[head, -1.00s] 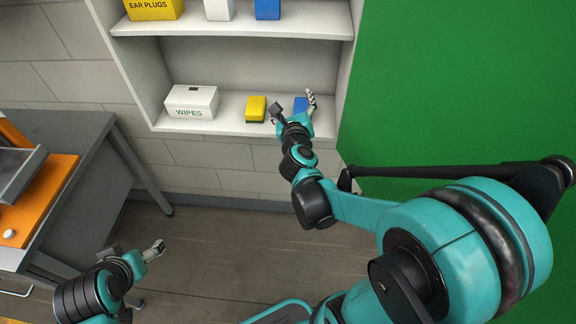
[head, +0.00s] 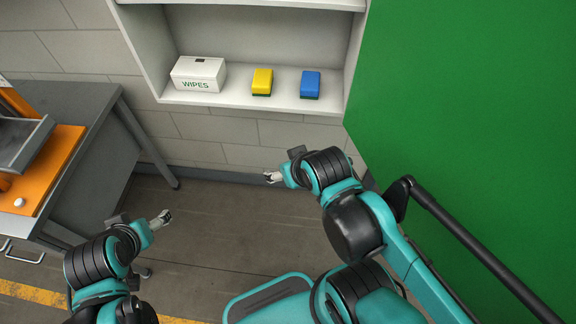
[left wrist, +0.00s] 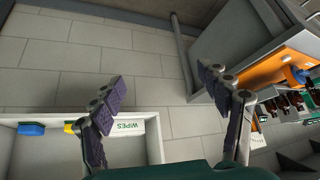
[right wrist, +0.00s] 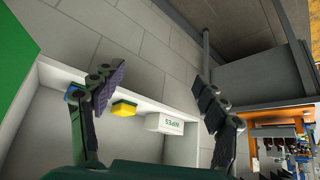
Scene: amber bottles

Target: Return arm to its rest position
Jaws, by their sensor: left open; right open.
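My right gripper (head: 273,177) is open and empty, below and in front of the shelf in the head view. Its two spread fingers show in the right wrist view (right wrist: 160,95) with nothing between them. My left gripper (head: 165,219) is open and empty at the lower left, over the floor. Its spread fingers show in the left wrist view (left wrist: 170,95). A blue sponge (head: 310,83) and a yellow sponge (head: 262,82) stand apart on the shelf, right of the white wipes box (head: 198,74). Neither gripper touches them.
A grey workbench (head: 90,120) with an orange mat (head: 62,150) stands at the left. The white shelf unit (head: 225,101) is fixed at the wall. A green panel (head: 460,90) fills the right side. The floor (head: 215,240) between the arms is clear.

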